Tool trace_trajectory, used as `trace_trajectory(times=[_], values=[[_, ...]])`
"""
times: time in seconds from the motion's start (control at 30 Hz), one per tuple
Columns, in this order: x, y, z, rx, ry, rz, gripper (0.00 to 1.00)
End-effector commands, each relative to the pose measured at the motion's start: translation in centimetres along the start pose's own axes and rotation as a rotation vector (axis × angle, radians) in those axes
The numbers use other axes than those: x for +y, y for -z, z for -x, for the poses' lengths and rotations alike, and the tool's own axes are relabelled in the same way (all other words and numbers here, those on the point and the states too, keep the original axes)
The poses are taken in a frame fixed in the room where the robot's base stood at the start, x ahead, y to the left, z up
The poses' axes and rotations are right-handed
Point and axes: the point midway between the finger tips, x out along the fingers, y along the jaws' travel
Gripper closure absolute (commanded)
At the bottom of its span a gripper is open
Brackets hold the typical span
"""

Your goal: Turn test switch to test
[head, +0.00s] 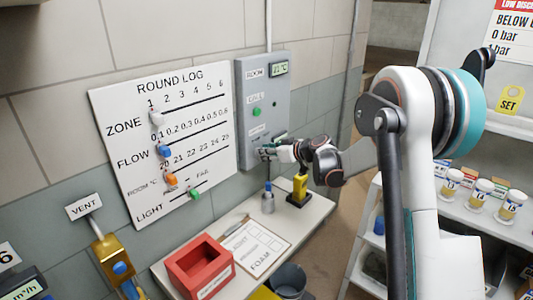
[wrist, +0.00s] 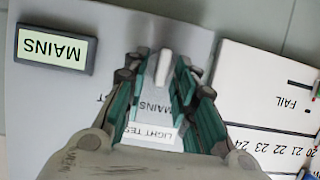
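The test switch is on the grey wall panel (head: 245,85). In the wrist view, which shows the panel upside down, its pale lever (wrist: 163,66) stands between my fingertips. A "MAINS" mark and a "LIGHT TEST" label (wrist: 150,133) show between the fingers. The panel's small display (wrist: 53,48) reads MAINS. A letter T shows beside one finger; the rest of that mark is hidden. In the head view, my gripper hides the switch.
The white round log board (head: 165,130) with coloured sliders hangs close left of the panel. Below, a bench (head: 300,226) holds a red box (head: 200,265), a clipboard and a yellow-and-black device (head: 300,189). Shelves with jars (head: 481,190) stand at right.

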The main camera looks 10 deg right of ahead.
Motion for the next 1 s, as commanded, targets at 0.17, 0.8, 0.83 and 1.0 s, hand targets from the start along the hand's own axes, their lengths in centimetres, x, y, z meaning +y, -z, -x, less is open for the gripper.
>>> trace_trajectory(times=[0.17, 0.8, 0.83, 1.0], values=[[0.01, -0.01, 0.03, 0.000, 0.000, 0.000, 1.00], [0.46, -0.12, 0.05, -0.001, 0.079, -0.194, 1.00], [0.51, -0.11, 0.03, 0.000, 0.089, -0.217, 1.00], [0.76, -0.21, -0.02, 0.000, 0.150, -0.364, 1.00]])
